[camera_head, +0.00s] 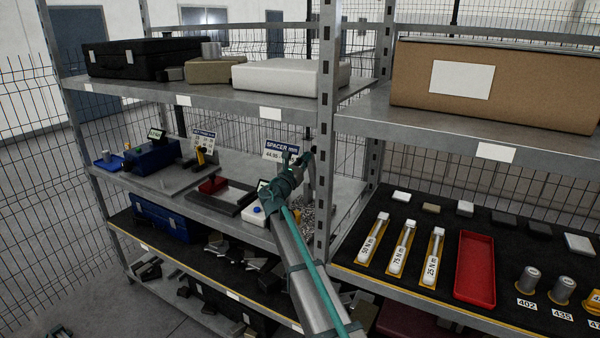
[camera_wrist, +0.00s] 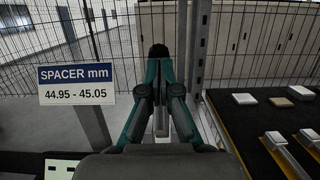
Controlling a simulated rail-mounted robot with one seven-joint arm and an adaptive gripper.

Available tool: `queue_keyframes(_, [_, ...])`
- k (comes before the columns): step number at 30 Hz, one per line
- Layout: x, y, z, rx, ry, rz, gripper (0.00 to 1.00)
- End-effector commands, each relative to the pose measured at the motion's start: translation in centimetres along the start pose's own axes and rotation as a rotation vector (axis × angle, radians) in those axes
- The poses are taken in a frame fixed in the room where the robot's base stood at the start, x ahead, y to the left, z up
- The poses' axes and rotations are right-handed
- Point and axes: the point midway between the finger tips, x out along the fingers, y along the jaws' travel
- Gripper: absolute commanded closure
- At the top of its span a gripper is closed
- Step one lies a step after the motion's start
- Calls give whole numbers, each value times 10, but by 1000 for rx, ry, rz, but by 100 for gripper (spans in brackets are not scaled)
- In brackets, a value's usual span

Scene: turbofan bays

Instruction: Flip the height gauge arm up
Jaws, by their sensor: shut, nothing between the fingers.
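My gripper (camera_head: 307,158) is shut and empty at the right end of the middle shelf, beside the rack's upright post. A small dark display (camera_head: 262,185) shows just left of my wrist. I cannot tell whether it belongs to the height gauge. No height gauge arm can be made out clearly; my arm covers part of that area.
The rack post (camera_head: 327,130) stands close to the right of my gripper. A red tray (camera_head: 475,268) lies on the right-hand shelf. The upper shelf (camera_head: 250,107) runs above.

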Motion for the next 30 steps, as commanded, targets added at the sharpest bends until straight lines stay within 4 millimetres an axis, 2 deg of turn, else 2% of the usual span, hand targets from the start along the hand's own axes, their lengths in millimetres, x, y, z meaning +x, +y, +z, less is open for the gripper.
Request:
queue_keyframes(3, [14,0,2,1,1,-2,100])
queue_keyframes(10, [27,0,5,1,1,0,100])
queue_keyframes(30, [36,1,11,-1,-6,1,100])
